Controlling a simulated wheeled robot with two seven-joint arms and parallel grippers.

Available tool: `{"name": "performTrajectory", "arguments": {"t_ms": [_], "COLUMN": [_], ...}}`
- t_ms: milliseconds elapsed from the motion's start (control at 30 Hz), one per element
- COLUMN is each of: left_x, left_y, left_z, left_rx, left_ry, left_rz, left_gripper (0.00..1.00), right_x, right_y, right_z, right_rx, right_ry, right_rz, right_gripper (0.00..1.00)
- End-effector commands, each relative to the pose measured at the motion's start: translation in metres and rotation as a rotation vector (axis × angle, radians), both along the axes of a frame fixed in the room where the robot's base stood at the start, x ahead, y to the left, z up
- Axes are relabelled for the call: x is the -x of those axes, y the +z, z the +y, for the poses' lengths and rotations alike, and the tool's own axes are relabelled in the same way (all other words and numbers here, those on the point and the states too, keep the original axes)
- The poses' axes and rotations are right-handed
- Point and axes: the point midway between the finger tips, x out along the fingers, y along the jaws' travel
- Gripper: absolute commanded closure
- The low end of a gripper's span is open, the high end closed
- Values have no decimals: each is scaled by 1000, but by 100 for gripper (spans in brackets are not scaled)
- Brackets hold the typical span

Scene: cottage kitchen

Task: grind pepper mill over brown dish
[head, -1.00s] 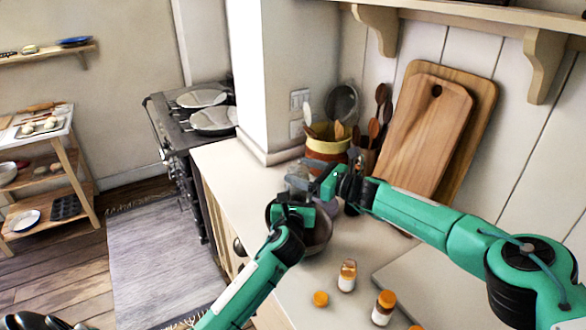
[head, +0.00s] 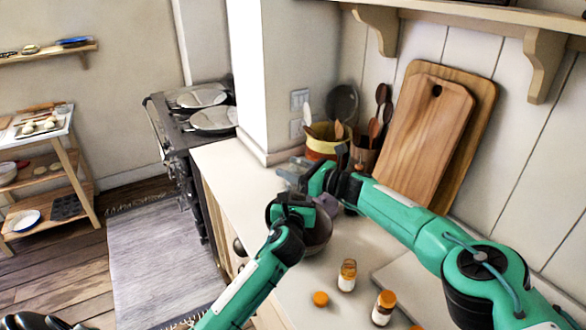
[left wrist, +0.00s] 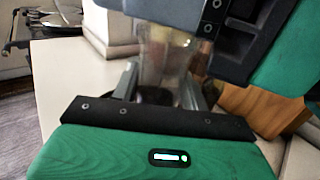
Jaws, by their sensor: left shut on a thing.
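The pepper mill (left wrist: 165,58) shows in the left wrist view as a clear, glassy body with a dark lower part. It is between the fingers of my left gripper (left wrist: 157,92), which is shut on it. In the head view my left gripper (head: 300,199) hides most of the mill. The brown dish (head: 318,236) sits on the counter below and behind my left gripper, partly covered by it. My right gripper (head: 310,176) is just above my left one, close to the mill's top; its fingers are too hidden to tell whether they are shut.
Small jars with orange lids (head: 347,276) (head: 383,308) and a loose orange lid (head: 321,299) stand at the counter's front. A yellow-rimmed crock (head: 325,148) and a cup of wooden spoons (head: 364,158) are behind. Cutting boards (head: 425,140) lean on the wall.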

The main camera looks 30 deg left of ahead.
Motion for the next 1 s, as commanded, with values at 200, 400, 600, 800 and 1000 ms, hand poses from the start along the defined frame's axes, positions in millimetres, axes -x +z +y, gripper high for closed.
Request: {"name": "performTrajectory", "arguments": {"t_ms": [200, 400, 600, 800, 1000], "left_x": [0, 0, 0, 0, 0], "left_y": [1, 1, 1, 1, 1], "left_z": [0, -1, -1, -1, -1], "left_rx": [-1, 0, 0, 0, 0], "left_ry": [-1, -2, -3, -3, -3], "left_rz": [-2, -2, -2, -2, -2], "left_gripper": [78, 78, 78, 78, 78], "right_x": [-1, -3, -5, -6, -8], "right_y": [0, 1, 0, 0, -1], "right_z": [-1, -1, -2, -2, -3], "right_rx": [-1, -2, 7, 12, 20], "right_ry": [-8, -70, -173, -267, -329], "right_rz": [0, -3, -4, -6, -8], "right_gripper": [69, 69, 69, 69, 69]}}
